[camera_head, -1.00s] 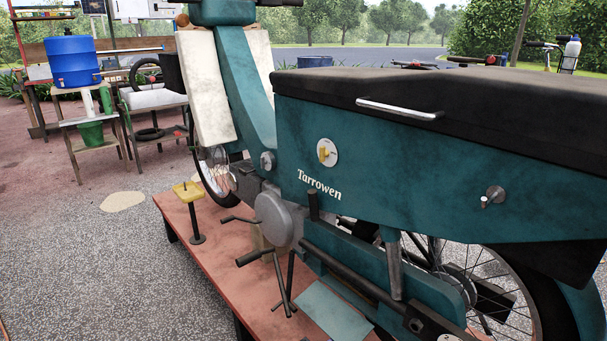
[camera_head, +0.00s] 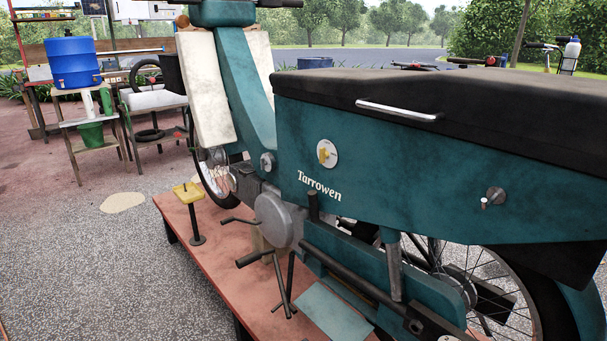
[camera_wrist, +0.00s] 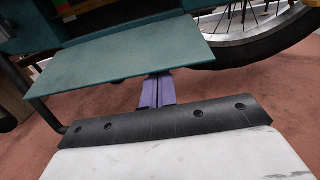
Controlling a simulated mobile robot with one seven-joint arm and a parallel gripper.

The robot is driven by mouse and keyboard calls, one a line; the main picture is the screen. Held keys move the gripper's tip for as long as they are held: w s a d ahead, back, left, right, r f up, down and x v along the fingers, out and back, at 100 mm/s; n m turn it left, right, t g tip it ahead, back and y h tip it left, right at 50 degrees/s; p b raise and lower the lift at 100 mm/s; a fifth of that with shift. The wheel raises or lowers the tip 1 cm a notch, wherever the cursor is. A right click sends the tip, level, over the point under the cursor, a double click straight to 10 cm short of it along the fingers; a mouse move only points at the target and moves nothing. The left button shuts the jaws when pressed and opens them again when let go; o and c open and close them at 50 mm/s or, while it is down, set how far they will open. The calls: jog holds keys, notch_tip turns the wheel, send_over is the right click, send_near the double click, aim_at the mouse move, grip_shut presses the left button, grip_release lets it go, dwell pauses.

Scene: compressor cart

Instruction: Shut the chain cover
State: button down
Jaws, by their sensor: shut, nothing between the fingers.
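The chain cover (camera_head: 334,311) is a flat teal panel low on the near side of the teal moped. It stands out from the chain case (camera_head: 345,262) like an open flap. In the wrist view the chain cover (camera_wrist: 120,55) fills the upper left, its free edge towards me. My gripper (camera_wrist: 158,88) shows there as two purple fingers side by side, shut and empty. Their tips go out of sight at the cover's near edge, so they look to be under it; I cannot tell if they touch. The gripper does not show in the head view.
The moped stands on a low red platform (camera_head: 215,255). A pedal and crank (camera_head: 262,258) stick out left of the cover, and a dark bar (camera_head: 350,275) runs above it. The rear wheel (camera_wrist: 245,25) is at the upper right in the wrist view. Paving at left is open.

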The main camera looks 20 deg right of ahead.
jog(key=shift+r, duration=0.15)
jog(key=shift+r+p, duration=3.4)
jog(key=shift+r, duration=1.75)
jog(key=shift+d, duration=0.1)
jog(key=shift+b+x, duration=1.25)
jog(key=shift+x, duration=1.65)
jog(key=shift+s+a, duration=0.15)
jog(key=shift+a, duration=0.45)
jog(key=v, duration=0.9)
